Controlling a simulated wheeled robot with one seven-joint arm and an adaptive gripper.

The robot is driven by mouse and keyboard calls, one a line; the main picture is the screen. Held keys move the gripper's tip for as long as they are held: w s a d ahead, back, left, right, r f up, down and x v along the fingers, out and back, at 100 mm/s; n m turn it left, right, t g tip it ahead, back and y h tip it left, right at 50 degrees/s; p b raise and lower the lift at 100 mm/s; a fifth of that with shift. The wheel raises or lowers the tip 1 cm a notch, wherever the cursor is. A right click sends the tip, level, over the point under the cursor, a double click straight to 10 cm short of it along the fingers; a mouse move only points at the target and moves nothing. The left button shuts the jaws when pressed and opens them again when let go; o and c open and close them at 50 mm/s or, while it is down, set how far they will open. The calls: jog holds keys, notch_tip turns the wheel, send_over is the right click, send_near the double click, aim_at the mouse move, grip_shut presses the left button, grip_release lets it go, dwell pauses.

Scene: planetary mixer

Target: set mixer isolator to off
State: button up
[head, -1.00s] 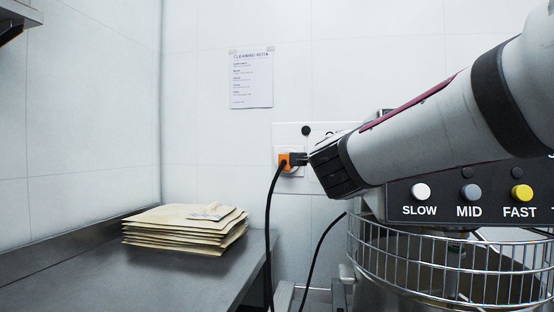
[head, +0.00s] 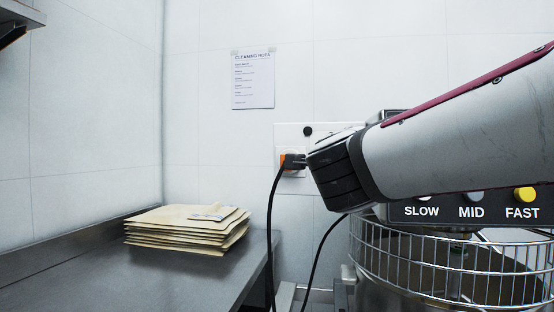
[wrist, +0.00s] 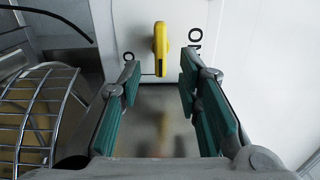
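The isolator's yellow handle (wrist: 160,48) stands out from a white panel (wrist: 225,25) in the wrist view. Its long side runs up and down the picture. "ON" is printed sideways to its right; a letter like "O" shows to its left, the rest hidden by a finger. I cannot tell which marking the handle points to. My gripper (wrist: 158,78) is open, its teal-padded fingers on either side of the handle, with gaps showing on both sides. In the head view my arm hides the handle and most of my gripper.
The mixer's wire bowl guard (head: 450,265) is at the lower right, under the SLOW, MID and FAST buttons. An orange plug (head: 285,161) with a black cable (head: 270,235) is at the wall. Envelopes (head: 187,228) lie on the steel counter (head: 165,285) at left.

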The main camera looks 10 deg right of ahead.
jog(key=v, duration=0.6)
dwell(0.3)
